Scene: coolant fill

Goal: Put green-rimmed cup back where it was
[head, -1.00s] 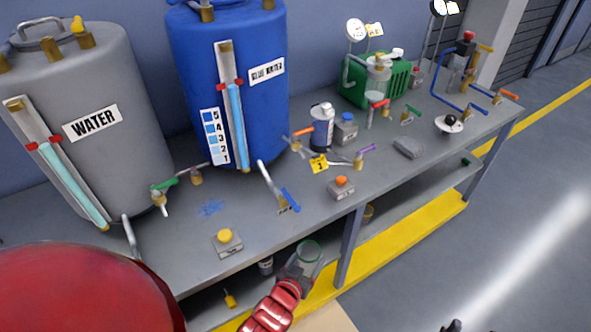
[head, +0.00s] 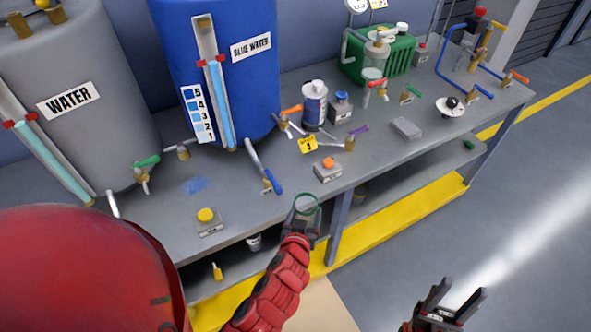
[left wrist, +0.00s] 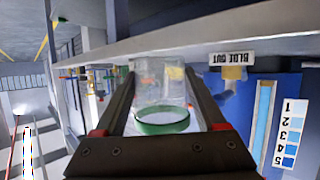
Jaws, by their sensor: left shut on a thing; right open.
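The green-rimmed cup (head: 308,203) is clear with a green rim. My left gripper (head: 303,219) is shut on it at the bench's front edge, near the bench leg. In the left wrist view, the cup (left wrist: 160,90) sits between the two fingers, and its green rim is toward the camera. I cannot tell whether the cup touches the bench, or whether anything is in it. My right gripper (head: 455,300) is open and empty over the floor at the lower right.
A blue water tank (head: 225,100) and a grey water tank (head: 85,140) stand on the bench (head: 150,215). Near the cup are an orange-button box (head: 328,170), a yellow tag (head: 307,145) and a blue-handled tap (head: 268,180). A lower shelf (head: 385,190) runs underneath.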

